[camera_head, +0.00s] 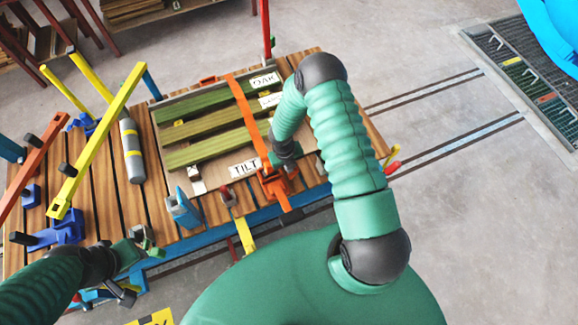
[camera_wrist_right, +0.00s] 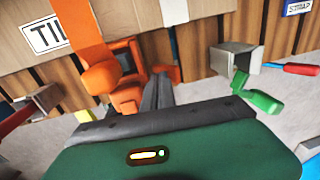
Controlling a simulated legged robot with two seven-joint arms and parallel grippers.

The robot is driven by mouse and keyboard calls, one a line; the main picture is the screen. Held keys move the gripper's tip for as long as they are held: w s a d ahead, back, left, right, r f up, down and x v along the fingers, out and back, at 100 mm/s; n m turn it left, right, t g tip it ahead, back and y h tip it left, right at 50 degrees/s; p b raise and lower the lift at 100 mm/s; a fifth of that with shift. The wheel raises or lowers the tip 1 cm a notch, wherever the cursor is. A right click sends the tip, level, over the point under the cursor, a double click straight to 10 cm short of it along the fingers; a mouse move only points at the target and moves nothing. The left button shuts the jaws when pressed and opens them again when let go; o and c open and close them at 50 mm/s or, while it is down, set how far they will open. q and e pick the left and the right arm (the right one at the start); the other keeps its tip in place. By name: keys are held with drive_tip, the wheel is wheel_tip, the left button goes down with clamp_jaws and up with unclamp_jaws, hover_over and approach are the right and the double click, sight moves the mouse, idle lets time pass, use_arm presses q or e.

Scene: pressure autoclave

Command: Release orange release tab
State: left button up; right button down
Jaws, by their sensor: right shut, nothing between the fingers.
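An orange strap (camera_head: 246,118) runs over green boards and down to an orange buckle (camera_head: 277,186) at the table's front edge. The buckle also shows in the right wrist view (camera_wrist_right: 126,78), with an orange tab-like piece (camera_wrist_right: 100,77) on its left side. Which part is the release tab I cannot tell for sure. My right gripper (camera_head: 287,163) is at the buckle, partly hidden by its own wrist. In the wrist view its dark fingers (camera_wrist_right: 157,92) are together and empty, just right of the buckle; contact is unclear. My left gripper (camera_head: 140,247) is at the table's front left, its jaws unclear.
The green boards (camera_head: 208,122) lie in a tray by a TILT label (camera_head: 244,169). A red-handled tool (camera_wrist_right: 302,69) is right of the buckle.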

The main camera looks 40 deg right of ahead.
use_arm(q)
drive_tip(key=shift+f, duration=0.2)
use_arm(e)
drive_tip(key=shift+w+a+f, duration=0.1)
drive_tip(key=shift+a+f, duration=0.15)
drive_tip(key=shift+a, duration=0.4)
